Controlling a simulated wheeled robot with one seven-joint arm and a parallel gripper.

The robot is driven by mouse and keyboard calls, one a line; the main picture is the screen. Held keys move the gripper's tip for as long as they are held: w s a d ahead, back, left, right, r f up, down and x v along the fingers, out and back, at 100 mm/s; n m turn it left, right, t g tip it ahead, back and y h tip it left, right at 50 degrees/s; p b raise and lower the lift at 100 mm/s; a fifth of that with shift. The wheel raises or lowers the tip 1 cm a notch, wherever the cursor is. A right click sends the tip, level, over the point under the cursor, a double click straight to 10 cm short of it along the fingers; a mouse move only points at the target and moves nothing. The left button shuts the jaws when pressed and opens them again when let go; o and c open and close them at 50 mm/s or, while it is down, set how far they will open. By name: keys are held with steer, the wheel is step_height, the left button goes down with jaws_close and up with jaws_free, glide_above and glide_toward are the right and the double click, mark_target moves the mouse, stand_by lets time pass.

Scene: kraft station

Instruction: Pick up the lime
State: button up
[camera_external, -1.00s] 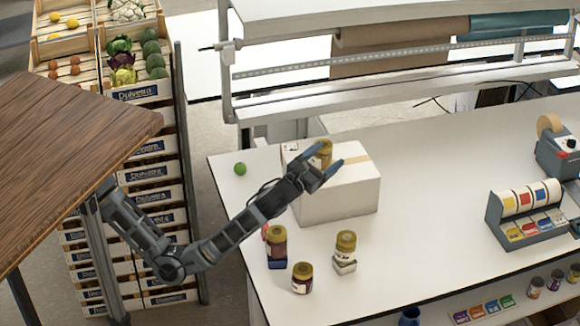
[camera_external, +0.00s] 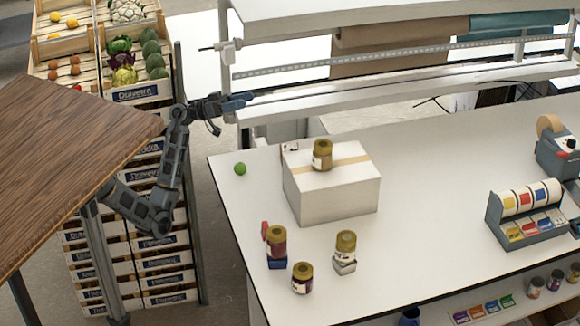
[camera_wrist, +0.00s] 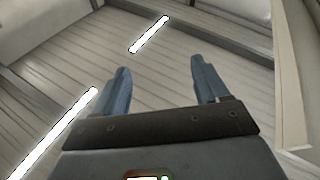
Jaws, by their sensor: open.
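The lime (camera_external: 240,169) is a small bright green ball on the white table, near its left edge and to the left of the cardboard box. My gripper (camera_external: 240,100) is raised above and behind the lime, well apart from it, in front of the paper-roll rack. In the wrist view my gripper (camera_wrist: 160,85) has its two blue fingers spread with nothing between them.
A white box (camera_external: 335,195) stands right of the lime with a jar (camera_external: 322,155) on top. Several jars, one of them here (camera_external: 302,278), stand nearer the front. Vegetable crates (camera_external: 125,75) stand at left. The table (camera_external: 430,180) is clear in the middle.

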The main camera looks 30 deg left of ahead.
steer(key=s+a+f+m+g+y, duration=0.15)
steer(key=a+f+y, duration=0.35)
steer(key=a+f, duration=0.6)
glide_toward(235, 167)
steer(key=d, duration=0.1)
steer(key=d+m, duration=0.1)
steer(key=shift+w+d+f+t, duration=0.1)
steer(key=shift+w+d+t, duration=0.05)
steer(key=shift+d+t, duration=0.1)
steer(key=shift+x, duration=1.2)
steer(key=shift+w+d+f+p, duration=0.3)
steer(key=shift+w+d, duration=0.2)
steer(key=shift+d, duration=0.2)
steer(key=shift+w+d+f+p, duration=0.3)
steer(key=shift+w+d, duration=0.15)
steer(key=shift+d, duration=0.3)
steer(key=shift+w+d+f+p, duration=0.2)
steer(key=shift+w+d+p, duration=0.1)
steer(key=shift+w+d, duration=0.3)
steer(key=shift+s+d, duration=0.1)
steer(key=shift+c, duration=0.4)
steer(key=c, duration=1.1)
